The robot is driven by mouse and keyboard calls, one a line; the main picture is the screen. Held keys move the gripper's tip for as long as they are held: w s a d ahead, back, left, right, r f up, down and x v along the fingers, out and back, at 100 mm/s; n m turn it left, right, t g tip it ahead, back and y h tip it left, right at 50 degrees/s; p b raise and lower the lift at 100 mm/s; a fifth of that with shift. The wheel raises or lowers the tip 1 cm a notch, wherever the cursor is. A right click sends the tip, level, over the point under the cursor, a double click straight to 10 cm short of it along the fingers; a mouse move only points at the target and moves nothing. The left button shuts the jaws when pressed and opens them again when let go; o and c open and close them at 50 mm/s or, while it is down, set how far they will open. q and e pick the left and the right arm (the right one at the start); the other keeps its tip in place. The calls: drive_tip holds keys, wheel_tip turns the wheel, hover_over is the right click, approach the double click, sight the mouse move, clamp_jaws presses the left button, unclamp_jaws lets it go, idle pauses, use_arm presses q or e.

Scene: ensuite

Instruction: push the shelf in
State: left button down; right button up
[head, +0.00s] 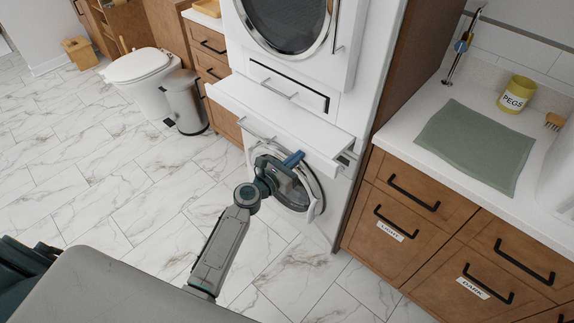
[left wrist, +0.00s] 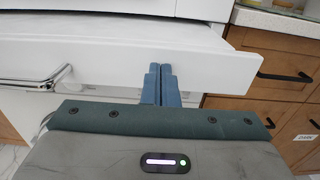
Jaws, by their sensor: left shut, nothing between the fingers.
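The white pull-out shelf (head: 285,114) sticks out between the two stacked white machines. Its front has a metal bar handle (head: 256,129), which also shows at the left of the left wrist view (left wrist: 37,77). My left gripper (head: 297,157) is shut and empty, with its blue fingertips at the shelf's front, right of the handle. In the left wrist view the closed fingertips (left wrist: 166,68) overlap the shelf's front face (left wrist: 115,68); I cannot tell whether they touch it. My right gripper is not in view.
Below the shelf is the lower machine's round door (head: 308,190), partly behind my left gripper. A wooden cabinet (head: 400,215) with black handles stands close on the right. A grey bin (head: 186,103) and a toilet (head: 143,72) stand left. The marble floor (head: 130,190) between is clear.

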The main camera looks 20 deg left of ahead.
sight(321, 135)
use_arm(q)
drive_tip(key=b+x, duration=0.2)
drive_tip(key=x, duration=0.9)
drive_tip(key=shift+w+d, duration=0.15)
drive_tip(key=shift+w, duration=0.2)
drive_tip(key=shift+r, duration=0.3)
drive_tip(key=shift+r, duration=0.1)
